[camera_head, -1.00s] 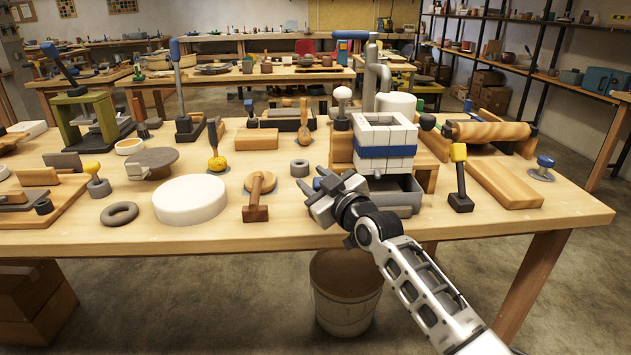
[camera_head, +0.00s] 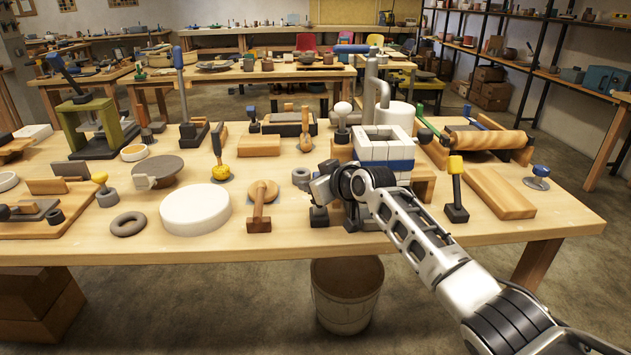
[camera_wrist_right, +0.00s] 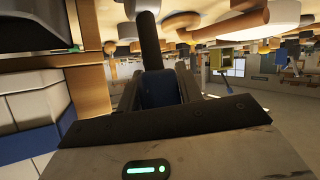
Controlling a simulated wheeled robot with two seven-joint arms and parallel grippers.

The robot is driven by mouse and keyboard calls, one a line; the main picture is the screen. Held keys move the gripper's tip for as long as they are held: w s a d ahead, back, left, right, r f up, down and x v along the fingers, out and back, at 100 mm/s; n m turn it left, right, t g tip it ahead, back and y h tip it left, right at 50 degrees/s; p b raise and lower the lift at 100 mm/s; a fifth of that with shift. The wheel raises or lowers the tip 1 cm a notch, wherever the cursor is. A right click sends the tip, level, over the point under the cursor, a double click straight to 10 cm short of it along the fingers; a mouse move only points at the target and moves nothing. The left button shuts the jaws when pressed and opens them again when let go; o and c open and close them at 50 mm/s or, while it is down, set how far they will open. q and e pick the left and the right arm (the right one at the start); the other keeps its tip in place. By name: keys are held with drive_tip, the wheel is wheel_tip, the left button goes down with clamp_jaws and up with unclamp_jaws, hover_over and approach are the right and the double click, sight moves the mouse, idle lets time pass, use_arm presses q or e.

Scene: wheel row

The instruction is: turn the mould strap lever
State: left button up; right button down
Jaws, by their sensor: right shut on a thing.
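The mould (camera_head: 378,150) is a block of white pieces with a blue strap (camera_head: 402,165). It stands at the front of the bench, partly hidden behind my right forearm. My right gripper (camera_head: 322,190) is just left of the mould in the head view. In the right wrist view it (camera_wrist_right: 160,88) is shut on a blue part, which I take to be the strap lever (camera_wrist_right: 158,90), with a dark rod (camera_wrist_right: 150,40) running on from it. The head view largely hides the lever behind the gripper. My left gripper is out of view.
A yellow-topped black lever (camera_head: 456,190) and a wooden board (camera_head: 500,194) stand right of the mould. A mallet (camera_head: 260,205) and a white disc (camera_head: 195,208) lie to its left. A bucket (camera_head: 347,295) stands below the bench edge.

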drive_tip(key=shift+w+f+g, duration=0.15)
drive_tip(key=shift+w+g, duration=0.35)
drive_tip(key=shift+g, duration=0.2)
drive_tip(key=c, duration=0.9)
unclamp_jaws()
drive_tip(key=shift+c, duration=0.2)
drive_tip(key=shift+d, duration=0.1)
drive_tip(key=shift+s+d+r, duration=0.1)
drive_tip(key=shift+s+r, duration=0.1)
drive_tip(key=shift+r, duration=0.15)
drive_tip(key=p+v, duration=0.1)
drive_tip(key=v, duration=1.4)
drive_tip(key=shift+s+r, duration=0.1)
drive_tip(key=shift+s, duration=0.05)
